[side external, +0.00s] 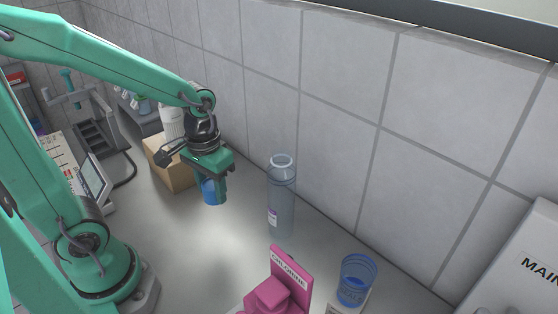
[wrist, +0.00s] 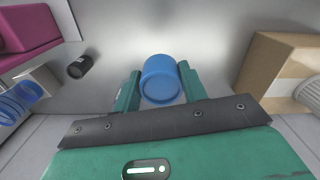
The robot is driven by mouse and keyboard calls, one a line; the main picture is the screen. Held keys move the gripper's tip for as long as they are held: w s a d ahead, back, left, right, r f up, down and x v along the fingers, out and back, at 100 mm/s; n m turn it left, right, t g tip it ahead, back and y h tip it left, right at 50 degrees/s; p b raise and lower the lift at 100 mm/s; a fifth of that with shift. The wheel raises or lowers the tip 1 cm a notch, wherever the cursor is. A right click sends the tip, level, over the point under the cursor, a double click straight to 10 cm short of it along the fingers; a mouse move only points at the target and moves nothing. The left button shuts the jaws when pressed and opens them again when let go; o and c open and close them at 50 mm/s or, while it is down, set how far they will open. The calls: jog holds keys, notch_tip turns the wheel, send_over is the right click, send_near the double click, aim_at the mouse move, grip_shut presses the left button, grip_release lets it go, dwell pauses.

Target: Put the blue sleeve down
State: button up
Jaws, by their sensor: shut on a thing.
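The blue sleeve (wrist: 159,84) is a short blue cylinder between the two jaws of my gripper (wrist: 160,90) in the wrist view. My gripper is shut on it. In the side external view my gripper (side external: 215,190) points down, and the blue sleeve (side external: 213,191) shows between and below its jaws, partly hidden by them. The sleeve is over the grey worktop (side external: 190,260); I cannot tell whether its bottom touches the surface.
A clear bottle (side external: 281,200) stands to the right. A pink "CHLORINE" holder (side external: 290,283) and a clear blue cup (side external: 355,280) are at the front. A cardboard box (side external: 172,173) stands behind my gripper. The worktop in front of the sleeve is clear.

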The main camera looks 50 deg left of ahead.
jog(key=shift+f, duration=0.65)
send_over(202, 207)
notch_tip(202, 207, down, 7)
jog(key=shift+f, duration=0.15)
jog(key=shift+f, duration=1.85)
jog(key=shift+f, duration=0.1)
jog(key=o, duration=0.9)
jog(key=shift+o, duration=0.2)
